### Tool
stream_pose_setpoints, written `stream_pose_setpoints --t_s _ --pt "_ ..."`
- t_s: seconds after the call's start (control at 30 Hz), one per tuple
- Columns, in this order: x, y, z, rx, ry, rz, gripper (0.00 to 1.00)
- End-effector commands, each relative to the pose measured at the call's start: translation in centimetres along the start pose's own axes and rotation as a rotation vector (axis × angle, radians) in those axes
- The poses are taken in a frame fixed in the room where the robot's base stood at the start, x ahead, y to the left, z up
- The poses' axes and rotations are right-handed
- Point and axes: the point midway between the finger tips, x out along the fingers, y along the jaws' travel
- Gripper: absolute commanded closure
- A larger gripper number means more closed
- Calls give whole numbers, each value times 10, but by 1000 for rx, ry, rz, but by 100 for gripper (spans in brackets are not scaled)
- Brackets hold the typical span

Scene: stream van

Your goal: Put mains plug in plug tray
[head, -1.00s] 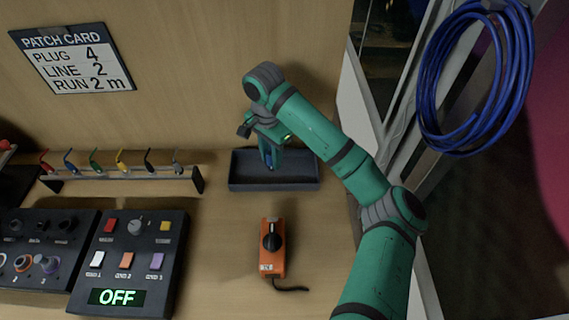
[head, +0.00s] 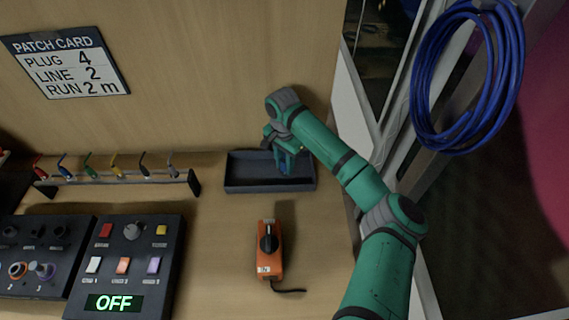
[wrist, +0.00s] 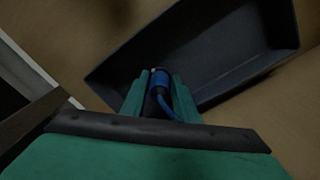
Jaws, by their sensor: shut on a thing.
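The mains plug (wrist: 160,78) is a blue plug with a blue cord, seen between the fingers in the wrist view. My gripper (wrist: 158,92) is shut on it. In the head view my gripper (head: 285,165) is over the right part of the dark plug tray (head: 243,184). The plug is mostly hidden there by the gripper. In the wrist view the empty floor of the plug tray (wrist: 215,55) lies beyond the fingertips. I cannot tell whether the plug touches the tray.
An orange box with a black knob (head: 268,250) stands in front of the tray. A rack of coloured leads (head: 115,178) is to the left, with a control panel (head: 125,265) reading OFF below it. A blue cable coil (head: 465,80) hangs at right.

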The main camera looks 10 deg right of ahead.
Motion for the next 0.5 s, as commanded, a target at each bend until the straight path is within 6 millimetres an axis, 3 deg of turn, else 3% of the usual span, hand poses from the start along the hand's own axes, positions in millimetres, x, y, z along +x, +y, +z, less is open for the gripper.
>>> stream_pose_setpoints --t_s 0.33,0.37,0.4,0.5 --pt "3 0 0 1 -1 0 100" --pt "3 0 0 1 0 0 68" --pt "3 0 0 1 0 0 58" --pt "3 0 0 0 0 0 54"
